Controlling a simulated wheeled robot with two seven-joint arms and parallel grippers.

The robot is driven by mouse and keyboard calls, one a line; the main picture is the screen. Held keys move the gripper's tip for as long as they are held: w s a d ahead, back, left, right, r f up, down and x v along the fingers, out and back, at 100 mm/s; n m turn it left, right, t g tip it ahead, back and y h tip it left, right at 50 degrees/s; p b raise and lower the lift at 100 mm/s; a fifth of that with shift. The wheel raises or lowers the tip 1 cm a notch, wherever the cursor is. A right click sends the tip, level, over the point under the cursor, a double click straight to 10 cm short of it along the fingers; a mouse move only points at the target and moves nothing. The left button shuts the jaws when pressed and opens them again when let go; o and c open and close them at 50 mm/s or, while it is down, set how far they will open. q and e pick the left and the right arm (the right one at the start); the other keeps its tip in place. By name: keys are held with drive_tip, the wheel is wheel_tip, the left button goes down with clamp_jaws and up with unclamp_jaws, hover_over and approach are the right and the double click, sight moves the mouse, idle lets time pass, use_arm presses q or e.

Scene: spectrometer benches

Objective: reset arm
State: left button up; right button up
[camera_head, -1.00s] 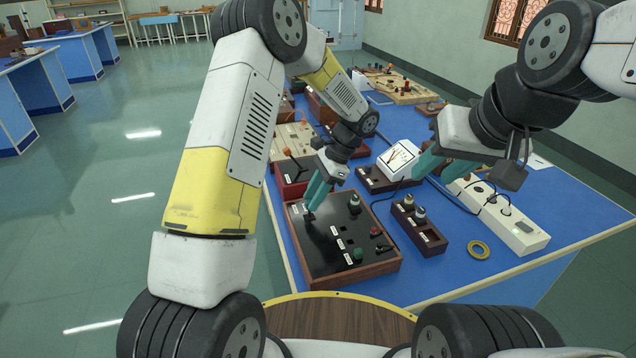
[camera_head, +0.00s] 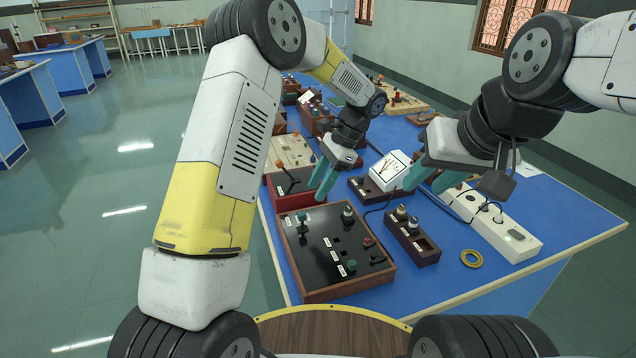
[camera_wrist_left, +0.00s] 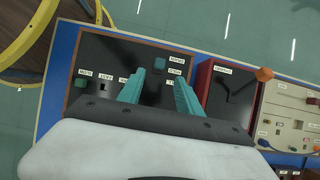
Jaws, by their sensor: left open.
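My left gripper (camera_head: 325,180) is open and empty. It hangs above the far edge of the black-topped control box (camera_head: 336,252) with a wooden frame, beside a red box (camera_head: 291,186). In the left wrist view its two teal fingers (camera_wrist_left: 160,85) stand apart over the black panel (camera_wrist_left: 115,57), with a teal knob (camera_wrist_left: 160,64) showing between and beyond them. My right gripper (camera_head: 429,178) is at the right, near the white meter (camera_head: 391,170) and the white power strip (camera_head: 497,227). Its teal fingers appear apart, with nothing seen between them.
A small dark box with knobs (camera_head: 411,237) stands right of the control box. More instruments crowd the far side, including a cream board (camera_head: 288,152). Bare table shows at the front right.

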use_arm(q)
drive_tip(key=s+a+r+n+t+h, duration=0.3)
drive_tip(key=s+a+r+n, duration=0.2)
drive_tip(key=s+r, duration=0.4)
drive_tip(key=s+a+r+n+t+h, duration=0.4)
drive_tip(key=s+r, duration=0.5)
drive_tip(key=s, duration=0.4)
drive_tip(key=a+n, duration=0.1)
drive_tip(key=n, duration=0.1)
drive_tip(key=shift+s+r+n+t, duration=0.15)
drive_tip(key=shift+s+n+t, duration=0.15)
drive_tip(key=shift+n, duration=0.1)
drive_tip(key=shift+s+n+t, duration=0.4)
drive_tip(key=shift+s+n, duration=0.1)
drive_tip(key=shift+s, duration=0.25)
drive_tip(key=shift+c, duration=0.6)
